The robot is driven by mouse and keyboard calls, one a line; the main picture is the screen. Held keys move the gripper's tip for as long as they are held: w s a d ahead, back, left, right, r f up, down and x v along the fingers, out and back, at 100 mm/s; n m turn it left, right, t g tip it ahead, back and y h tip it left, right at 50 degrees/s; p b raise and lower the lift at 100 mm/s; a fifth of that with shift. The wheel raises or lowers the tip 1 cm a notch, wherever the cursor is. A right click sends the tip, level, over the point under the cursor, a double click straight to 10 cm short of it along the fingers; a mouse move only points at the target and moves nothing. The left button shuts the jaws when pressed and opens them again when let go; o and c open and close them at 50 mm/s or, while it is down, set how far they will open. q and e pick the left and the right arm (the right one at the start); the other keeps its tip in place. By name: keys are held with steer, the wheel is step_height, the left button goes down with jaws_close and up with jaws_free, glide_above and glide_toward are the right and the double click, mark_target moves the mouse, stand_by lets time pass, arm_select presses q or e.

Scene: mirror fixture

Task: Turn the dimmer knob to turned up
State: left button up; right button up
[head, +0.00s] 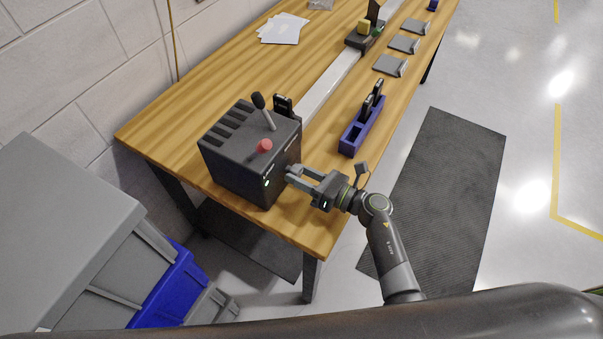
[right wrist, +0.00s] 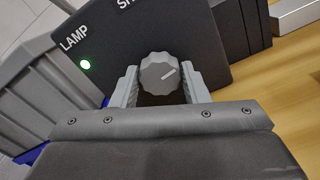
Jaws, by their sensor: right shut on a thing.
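In the head view the knob is hidden by the gripper. A green lamp (right wrist: 85,64) marked LAMP is lit on the panel. My left gripper is not in view.
The box stands on a wooden table (head: 262,60) and bears a red button (head: 264,146) and a black-topped lever (head: 262,108). A blue holder (head: 362,127) stands right of the box. Grey and blue bins (head: 172,283) stand at the lower left.

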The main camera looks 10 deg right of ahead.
stand_by(0.4)
steer(key=o, duration=1)
steer(key=shift+d, duration=0.1)
steer(key=b+v, duration=0.5)
steer(key=v, duration=1.2)
steer(key=shift+s+d+b, duration=0.1)
steer(key=shift+s+b, duration=0.05)
steer(key=shift+b, duration=0.15)
